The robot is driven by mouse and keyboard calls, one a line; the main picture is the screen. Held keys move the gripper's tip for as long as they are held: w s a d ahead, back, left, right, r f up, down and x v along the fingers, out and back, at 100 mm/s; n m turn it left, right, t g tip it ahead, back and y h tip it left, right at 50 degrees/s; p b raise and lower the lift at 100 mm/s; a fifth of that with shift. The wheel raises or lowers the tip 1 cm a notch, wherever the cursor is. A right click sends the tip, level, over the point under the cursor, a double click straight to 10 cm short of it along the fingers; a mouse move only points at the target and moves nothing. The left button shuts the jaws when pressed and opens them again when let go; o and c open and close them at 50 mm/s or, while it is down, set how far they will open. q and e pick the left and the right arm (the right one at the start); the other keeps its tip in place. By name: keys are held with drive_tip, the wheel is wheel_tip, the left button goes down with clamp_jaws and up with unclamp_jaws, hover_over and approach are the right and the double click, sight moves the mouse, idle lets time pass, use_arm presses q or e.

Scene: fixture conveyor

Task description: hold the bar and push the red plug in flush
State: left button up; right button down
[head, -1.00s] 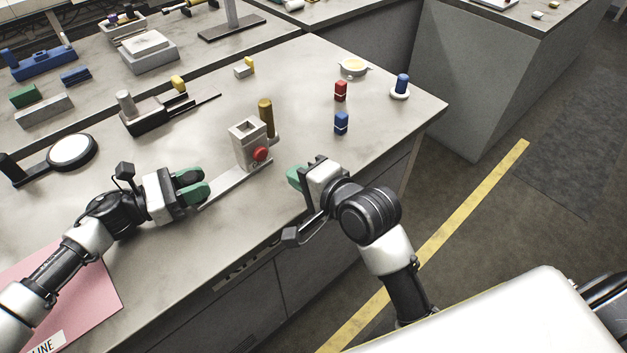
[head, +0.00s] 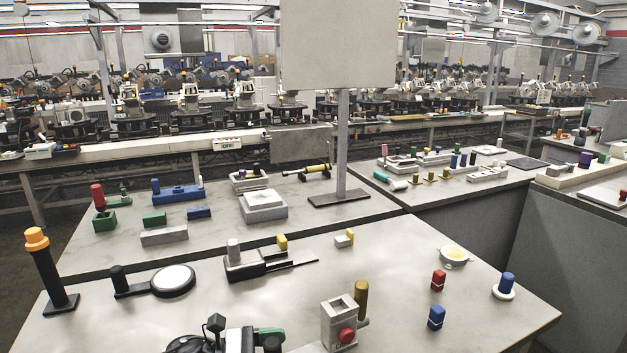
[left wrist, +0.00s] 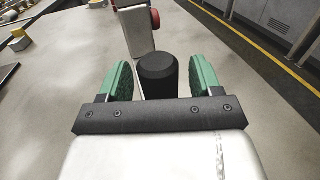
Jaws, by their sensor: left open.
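The bar (head: 308,348) is a flat pale strip with a grey socket block (head: 338,322) on it. The round red plug (head: 347,336) sits in the block's near face and seems to stand out from it; its depth is unclear. In the left wrist view, the bar (left wrist: 138,40) runs away from a black grip (left wrist: 157,78), with the red plug (left wrist: 155,17) at the top edge. My left gripper (left wrist: 158,64) has its green fingers apart on either side of this grip, with gaps visible. It is partly cut off in the head view (head: 258,338). My right gripper is out of view.
A brass-coloured post (head: 361,300) stands behind the block. Red (head: 438,280) and blue (head: 436,317) pieces stand to its right. A black slotted fixture (head: 258,263) and a round white-topped disc (head: 173,280) lie to the left.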

use_arm(q)
drive_tip(key=shift+a, duration=0.1)
drive_tip(key=a, duration=0.4)
drive_tip(key=s+a, duration=0.1)
drive_tip(key=a, duration=0.3)
drive_tip(key=s+a, duration=0.1)
drive_tip(key=a, duration=0.2)
drive_tip(key=shift+a, duration=0.4)
